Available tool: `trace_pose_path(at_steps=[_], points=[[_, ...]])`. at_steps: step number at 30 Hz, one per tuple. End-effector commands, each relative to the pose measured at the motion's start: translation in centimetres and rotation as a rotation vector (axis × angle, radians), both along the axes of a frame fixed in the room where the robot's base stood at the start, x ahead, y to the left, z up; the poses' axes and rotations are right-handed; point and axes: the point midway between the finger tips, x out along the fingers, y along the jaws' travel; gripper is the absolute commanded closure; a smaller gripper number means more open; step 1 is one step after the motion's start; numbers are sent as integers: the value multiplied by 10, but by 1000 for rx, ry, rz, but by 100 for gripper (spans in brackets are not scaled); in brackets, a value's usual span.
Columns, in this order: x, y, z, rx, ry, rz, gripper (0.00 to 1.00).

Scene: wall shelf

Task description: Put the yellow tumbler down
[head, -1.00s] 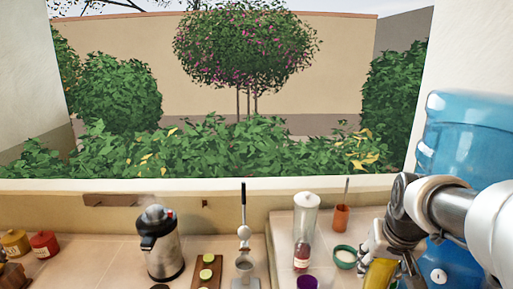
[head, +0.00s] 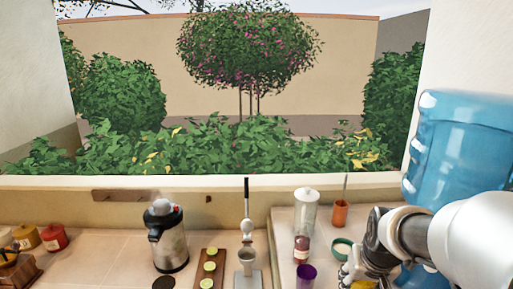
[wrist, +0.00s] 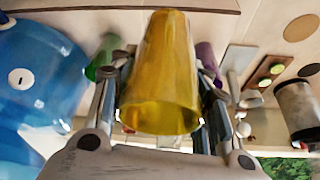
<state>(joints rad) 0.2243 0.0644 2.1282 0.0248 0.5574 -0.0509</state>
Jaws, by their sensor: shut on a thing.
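The yellow tumbler (wrist: 160,70) fills the middle of the wrist view, between the two fingers of my gripper (wrist: 160,105). My gripper is shut on its sides. In the head view only a small yellow part of the tumbler (head: 345,283) shows at the bottom edge, beside my gripper (head: 352,274); my arm and the frame edge hide the rest. I cannot tell whether its base touches the counter.
The blue water bottle (head: 458,140) is at right. A steel flask (head: 168,240) and lime board (head: 209,268) are farther left.

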Motion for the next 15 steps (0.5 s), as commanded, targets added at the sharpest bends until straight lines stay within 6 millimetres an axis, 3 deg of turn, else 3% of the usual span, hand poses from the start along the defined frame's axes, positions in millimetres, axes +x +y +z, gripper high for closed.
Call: trace_pose_path(at_steps=[9, 15], points=[[-4, 48, -75, 1, 7, 95, 86], [-15, 76, -115, 0, 4, 150, 86]])
